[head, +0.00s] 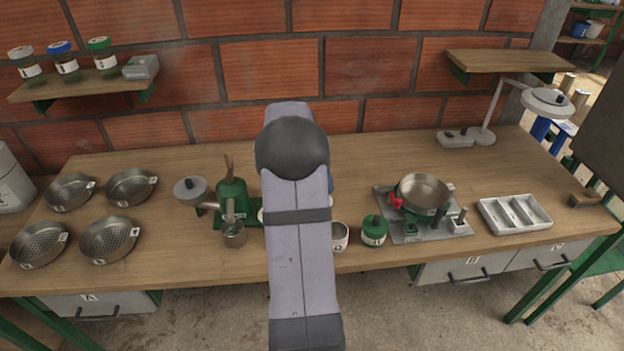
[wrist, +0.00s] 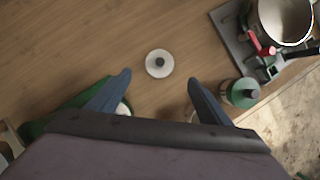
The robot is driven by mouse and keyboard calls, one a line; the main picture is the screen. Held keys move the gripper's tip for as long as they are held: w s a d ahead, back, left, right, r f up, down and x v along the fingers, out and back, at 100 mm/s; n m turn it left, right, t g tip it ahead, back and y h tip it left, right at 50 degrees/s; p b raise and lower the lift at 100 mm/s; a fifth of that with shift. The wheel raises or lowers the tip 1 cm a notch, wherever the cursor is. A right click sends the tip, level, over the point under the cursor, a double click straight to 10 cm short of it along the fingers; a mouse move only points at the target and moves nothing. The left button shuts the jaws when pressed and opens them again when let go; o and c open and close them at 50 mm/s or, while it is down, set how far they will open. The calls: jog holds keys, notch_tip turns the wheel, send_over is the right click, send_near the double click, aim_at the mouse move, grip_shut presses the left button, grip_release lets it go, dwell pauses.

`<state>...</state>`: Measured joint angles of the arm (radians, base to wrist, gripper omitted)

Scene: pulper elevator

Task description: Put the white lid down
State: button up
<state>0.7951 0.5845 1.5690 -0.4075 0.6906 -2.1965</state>
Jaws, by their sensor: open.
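The white lid (wrist: 159,64), round with a dark knob, appears to lie flat on the wooden bench, knob up, in the wrist view. My gripper (wrist: 157,88) is open, its two blue fingers spread wide with nothing held between them. The lid shows just beyond the fingertips, near the middle of the gap. In the head view my arm hides the lid and most of the gripper. An open white jar (head: 340,237) stands at the bench front, right of my arm.
A green machine (head: 232,195) with a metal cup stands left of my arm. A metal pan (head: 424,192) sits on a grey plate to the right, near a white divided tray (head: 515,214). Several metal bowls are far left. Bench behind the lid is clear.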

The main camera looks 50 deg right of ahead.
jog(key=shift+a+r, duration=0.15)
jog(key=shift+r, duration=0.15)
jog(key=w+a+m+y, duration=0.1)
jog(key=a+m+y, duration=0.2)
jog(key=a+m, duration=1.4)
jog(key=s+a+f, duration=0.1)
jog(key=s+a, duration=0.3)
jog(key=a, duration=0.4)
jog(key=s+a+m+y, duration=0.1)
jog(key=s+a, duration=0.3)
jog(key=a, duration=0.5)
jog(key=s+a+f+m, duration=0.1)
jog(key=s+a, duration=0.3)
jog(key=a, duration=0.5)
jog(key=shift+s+f+g+y, duration=0.3)
jog(key=shift+s+y, duration=0.1)
